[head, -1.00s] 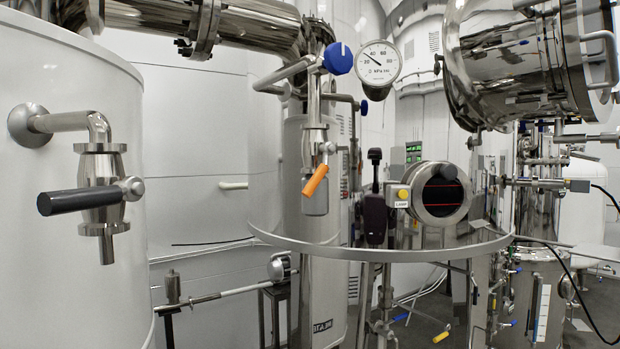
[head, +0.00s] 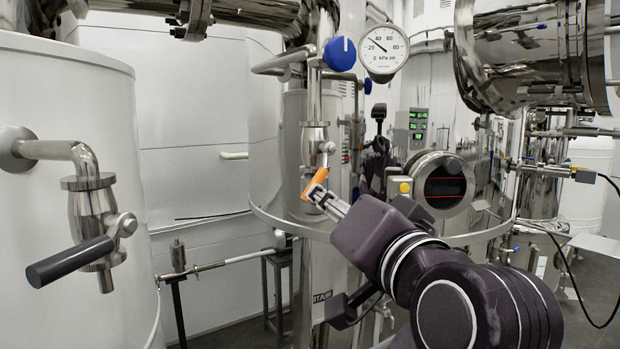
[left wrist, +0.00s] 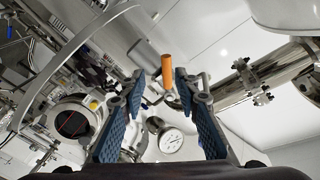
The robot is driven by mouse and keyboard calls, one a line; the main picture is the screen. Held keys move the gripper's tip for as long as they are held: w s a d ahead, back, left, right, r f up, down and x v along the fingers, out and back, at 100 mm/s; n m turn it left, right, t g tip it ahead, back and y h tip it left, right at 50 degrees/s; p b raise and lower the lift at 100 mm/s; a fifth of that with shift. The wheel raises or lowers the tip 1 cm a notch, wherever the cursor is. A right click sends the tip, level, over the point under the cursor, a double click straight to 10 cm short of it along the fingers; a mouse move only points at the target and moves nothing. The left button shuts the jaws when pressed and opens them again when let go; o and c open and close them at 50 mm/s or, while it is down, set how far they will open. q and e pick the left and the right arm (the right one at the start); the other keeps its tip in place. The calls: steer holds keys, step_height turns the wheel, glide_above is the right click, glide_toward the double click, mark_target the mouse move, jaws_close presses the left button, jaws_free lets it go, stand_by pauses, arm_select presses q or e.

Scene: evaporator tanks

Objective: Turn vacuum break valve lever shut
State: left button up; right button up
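An orange lever (head: 315,182) sits on a small steel valve (head: 315,140) on the vertical pipe and slants down to the left. My left gripper (head: 319,198) is at its lower end, with the arm reaching in from the lower right of the head view. In the left wrist view the orange lever (left wrist: 167,72) shows between the tips of the two spread, blue-padded fingers (left wrist: 160,88). A gap shows on each side of it. Part of the lever's lower end is hidden by the fingers in the head view. My right gripper is not in view.
A black-handled valve lever (head: 70,262) projects from the white tank (head: 60,105) at left. A pressure gauge (head: 381,49) and blue knob (head: 339,55) are above the orange lever. A round sight glass (head: 443,188) with a yellow-capped lamp is at right.

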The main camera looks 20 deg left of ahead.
mark_target(318, 172)
arm_select(q)
steer(key=p+x, duration=0.1)
steer(key=x, duration=0.1)
steer(key=p+x, duration=0.1)
steer(key=x, duration=0.2)
steer(key=p+x, duration=0.1)
steer(key=x, duration=0.1)
steer(key=shift+s+a+r, duration=0.15)
steer(key=shift+a+r, duration=0.25)
steer(key=shift+a, duration=0.05)
jaws_close()
